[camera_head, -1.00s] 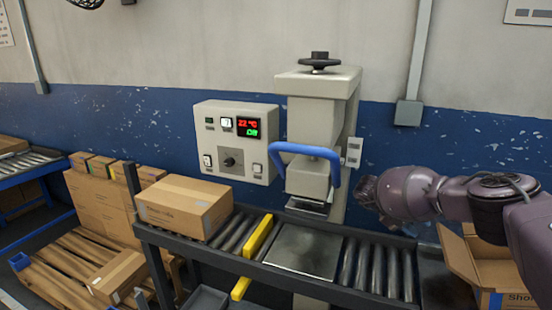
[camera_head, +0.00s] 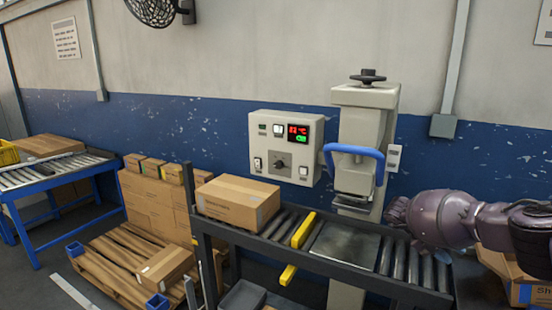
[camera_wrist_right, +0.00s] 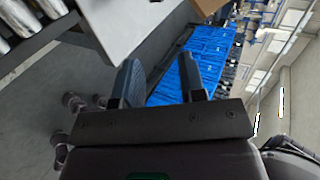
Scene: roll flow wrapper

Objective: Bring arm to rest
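My right arm, purple and dark, comes in from the right in the head view. Its end with the right gripper (camera_head: 396,213) hangs over the right part of the roller conveyor, to the right of the sealing machine and apart from it; the fingers do not show clearly there. In the right wrist view my right gripper (camera_wrist_right: 158,75) shows two dark fingers spread apart with nothing between them. My left gripper is in neither view.
The sealing machine (camera_head: 365,130) with its blue handle (camera_head: 354,151) stands behind the conveyor (camera_head: 375,285), beside a control box (camera_head: 286,147). A closed carton (camera_head: 237,202) sits on the rollers. An open carton (camera_head: 508,270) stands lower right. A loaded pallet (camera_head: 125,260) is at left.

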